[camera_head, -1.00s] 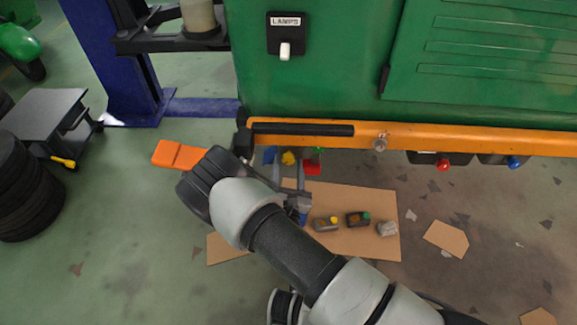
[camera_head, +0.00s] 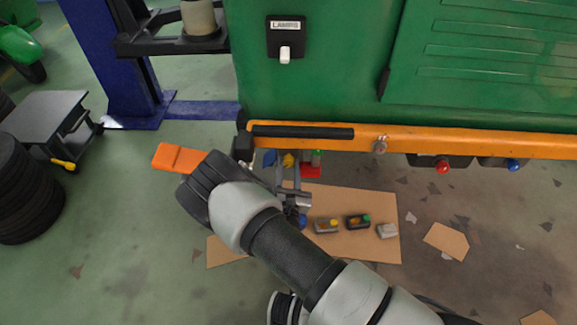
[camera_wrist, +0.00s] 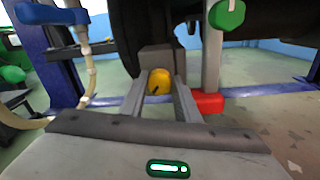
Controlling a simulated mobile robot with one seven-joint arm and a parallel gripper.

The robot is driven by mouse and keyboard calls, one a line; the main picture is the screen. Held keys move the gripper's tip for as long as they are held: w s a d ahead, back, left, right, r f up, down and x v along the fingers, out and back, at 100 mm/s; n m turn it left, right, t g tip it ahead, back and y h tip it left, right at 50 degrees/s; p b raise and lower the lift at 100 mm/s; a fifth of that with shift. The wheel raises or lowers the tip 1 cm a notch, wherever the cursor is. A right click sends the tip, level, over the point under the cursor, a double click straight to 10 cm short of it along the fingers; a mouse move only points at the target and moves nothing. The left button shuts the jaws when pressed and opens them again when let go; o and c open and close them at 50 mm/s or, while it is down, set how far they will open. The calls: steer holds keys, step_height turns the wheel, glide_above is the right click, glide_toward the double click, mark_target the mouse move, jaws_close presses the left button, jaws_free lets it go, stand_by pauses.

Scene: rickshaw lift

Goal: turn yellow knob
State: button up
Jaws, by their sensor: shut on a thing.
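The yellow knob (camera_wrist: 158,83) is under the vehicle, in front of a grey block, with a dark mark on its face. It also shows small in the head view (camera_head: 288,160), partly behind my arm. My gripper (camera_wrist: 160,88) is shut on the knob, with one finger at each side of it in the wrist view. In the head view my gripper (camera_head: 288,172) reaches under the orange beam and is partly hidden by my wrist.
A green knob (camera_wrist: 227,14) on a grey pipe and a red part (camera_wrist: 207,102) are close at right. A blue handle (camera_wrist: 50,14) is at left. The orange beam (camera_head: 450,145) runs above my gripper. Cardboard (camera_head: 350,195) with small boxes lies on the floor.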

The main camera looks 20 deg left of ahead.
steer(key=n+p, duration=0.2)
steer(key=n, duration=0.4)
steer(key=shift+s+a, duration=0.1)
steer(key=n+p, duration=0.1)
steer(key=n, duration=0.6)
steer(key=shift+n+p, duration=0.3)
steer(key=n, duration=0.6)
steer(key=shift+f+h, duration=0.15)
steer(key=shift+h, duration=0.15)
steer(key=n, duration=0.5)
steer(key=shift+n, duration=0.3)
steer(key=o, duration=1)
steer(key=shift+o, duration=0.2)
